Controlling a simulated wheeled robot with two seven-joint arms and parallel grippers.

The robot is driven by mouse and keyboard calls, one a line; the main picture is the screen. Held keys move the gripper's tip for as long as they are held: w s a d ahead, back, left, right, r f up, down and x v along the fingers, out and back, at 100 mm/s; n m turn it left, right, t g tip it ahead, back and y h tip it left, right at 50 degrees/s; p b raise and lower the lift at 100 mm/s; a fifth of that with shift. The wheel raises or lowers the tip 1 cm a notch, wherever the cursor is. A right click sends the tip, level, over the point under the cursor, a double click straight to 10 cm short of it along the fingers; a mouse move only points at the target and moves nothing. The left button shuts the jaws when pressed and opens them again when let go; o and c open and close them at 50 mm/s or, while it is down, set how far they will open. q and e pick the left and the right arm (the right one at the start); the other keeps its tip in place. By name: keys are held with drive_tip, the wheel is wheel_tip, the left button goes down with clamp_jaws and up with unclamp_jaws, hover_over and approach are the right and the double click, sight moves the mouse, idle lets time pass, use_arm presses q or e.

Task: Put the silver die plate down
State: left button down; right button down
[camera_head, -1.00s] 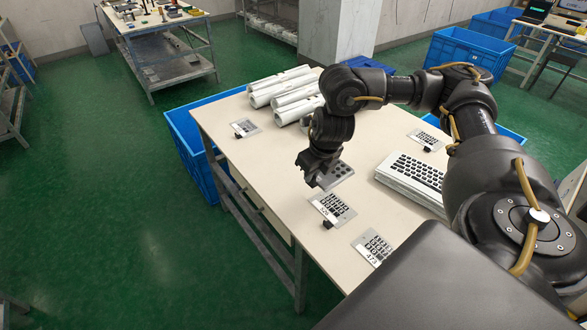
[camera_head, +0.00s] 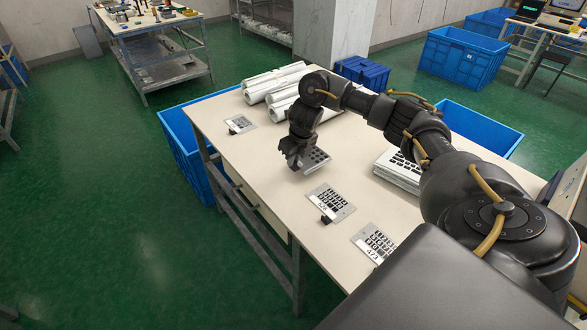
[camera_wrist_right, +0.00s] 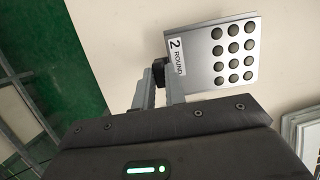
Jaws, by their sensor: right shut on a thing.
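The silver die plate (camera_head: 318,157) is a small metal plate with rows of dark round spots and a label reading "2 ROUND". It shows clearly in the right wrist view (camera_wrist_right: 205,70). My right gripper (camera_head: 295,165) is shut on the plate's black tab; the grip also shows in the right wrist view (camera_wrist_right: 159,84). The plate is over the cream table (camera_head: 225,155), and I cannot tell whether it touches the top. The arm hides part of the plate in the head view. My left gripper is not in view.
White rolls (camera_head: 270,84) lie at the back. Clear tabletop lies left of the gripper.

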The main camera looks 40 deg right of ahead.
drive_tip(key=shift+s+b+x, duration=0.1)
drive_tip(key=shift+b+x, duration=0.15)
drive_tip(key=shift+x, duration=0.65)
drive_tip(key=shift+s+b+x, duration=0.15)
drive_tip(key=shift+b+x, duration=0.05)
drive_tip(key=shift+x, duration=0.7)
drive_tip(key=shift+d+f, duration=0.1)
drive_tip(key=shift+f, duration=0.05)
drive_tip(key=shift+f, duration=0.1)
drive_tip(key=c, duration=1.5)
unclamp_jaws()
drive_tip(key=shift+o, duration=0.2)
